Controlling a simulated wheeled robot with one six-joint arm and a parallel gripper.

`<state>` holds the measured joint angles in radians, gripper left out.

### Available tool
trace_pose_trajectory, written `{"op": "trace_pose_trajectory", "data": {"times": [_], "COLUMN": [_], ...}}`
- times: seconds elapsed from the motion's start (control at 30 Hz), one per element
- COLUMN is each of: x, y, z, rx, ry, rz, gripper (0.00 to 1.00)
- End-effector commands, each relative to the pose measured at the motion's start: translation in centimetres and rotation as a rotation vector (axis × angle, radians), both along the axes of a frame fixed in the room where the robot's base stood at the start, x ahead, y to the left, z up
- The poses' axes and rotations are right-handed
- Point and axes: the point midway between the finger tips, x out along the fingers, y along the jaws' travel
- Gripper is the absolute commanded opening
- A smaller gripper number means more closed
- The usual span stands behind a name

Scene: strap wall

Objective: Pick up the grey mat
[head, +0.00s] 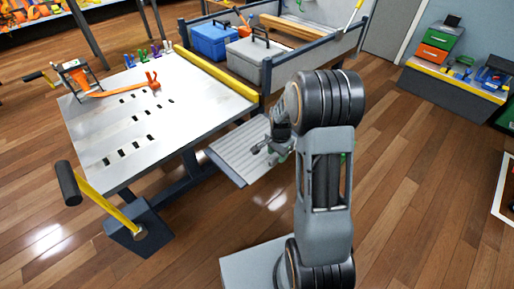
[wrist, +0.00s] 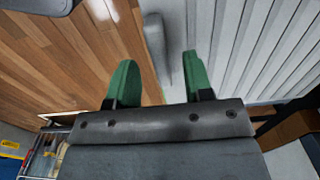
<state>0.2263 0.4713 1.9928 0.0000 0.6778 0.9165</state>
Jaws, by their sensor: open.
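No loose mat is plain to see. The closest match is a flat grey ribbed panel (head: 240,152) beside the bench in the head view; I cannot tell whether it is the mat. In the wrist view the ribbed grey surface (wrist: 245,50) fills the upper right, above wooden floor. My gripper (head: 275,150) is over the panel's right part, partly hidden by my arm. In the wrist view its green fingers (wrist: 157,58) are apart. A narrow grey piece (wrist: 156,40) shows between them; I cannot tell if it touches either finger.
A pale slotted bench (head: 150,120) with an orange strap (head: 110,92) stands left. A yellow lever (head: 108,205) rises at its front corner. Behind, a railed bed holds a blue toolbox (head: 213,40) and a grey toolbox (head: 255,55). Wooden floor (head: 420,170) is open at right.

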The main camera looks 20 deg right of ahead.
Motion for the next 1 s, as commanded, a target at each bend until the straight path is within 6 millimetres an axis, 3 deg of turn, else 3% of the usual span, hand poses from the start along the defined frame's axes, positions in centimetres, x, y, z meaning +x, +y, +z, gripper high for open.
{"op": "trace_pose_trajectory", "data": {"times": [0.1, 0.37, 0.87, 1.0], "x": [0.0, 0.0, 0.0, 0.0], "y": [0.0, 0.0, 0.0, 0.0], "z": [-1.9, -2.1, -2.1, -2.1], "rx": [0.000, 0.000, 0.000, 0.000], "ry": [0.001, 0.000, 0.000, 0.000], "rz": [0.000, 0.000, 0.000, 0.000], "gripper": [0.47, 0.47, 0.00, 0.00]}}
